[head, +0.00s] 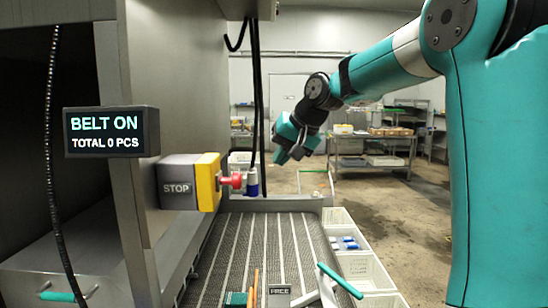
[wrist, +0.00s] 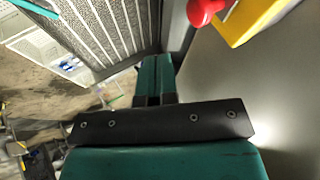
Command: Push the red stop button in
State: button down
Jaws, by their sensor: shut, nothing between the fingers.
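The red stop button (head: 232,180) sticks out to the right from a yellow-faced box (head: 207,182) whose grey side is marked STOP. In the wrist view the red button (wrist: 203,10) shows at the top edge, partly cut off, beside the yellow face (wrist: 252,18). My gripper (head: 287,157) is in the air, higher than the button and to its right in the head view, apart from it. In the wrist view my gripper's two teal fingers (wrist: 155,72) lie together with nothing between them.
A display (head: 112,132) reads BELT ON, TOTAL 0 PCS. A striped conveyor belt (head: 262,243) runs below the button. White crates (head: 365,270) line its right side. A black cable (head: 256,90) hangs behind the button. Floor on the right is mostly clear.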

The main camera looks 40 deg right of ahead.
aim_at(231, 181)
jog(key=w+a+f+p, duration=0.3)
jog(key=w+a+f, duration=0.1)
jog(key=w+f, duration=0.2)
jog(key=shift+w+a+p, duration=0.35)
jog(key=shift+p, duration=0.05)
jog(key=shift+a, duration=0.1)
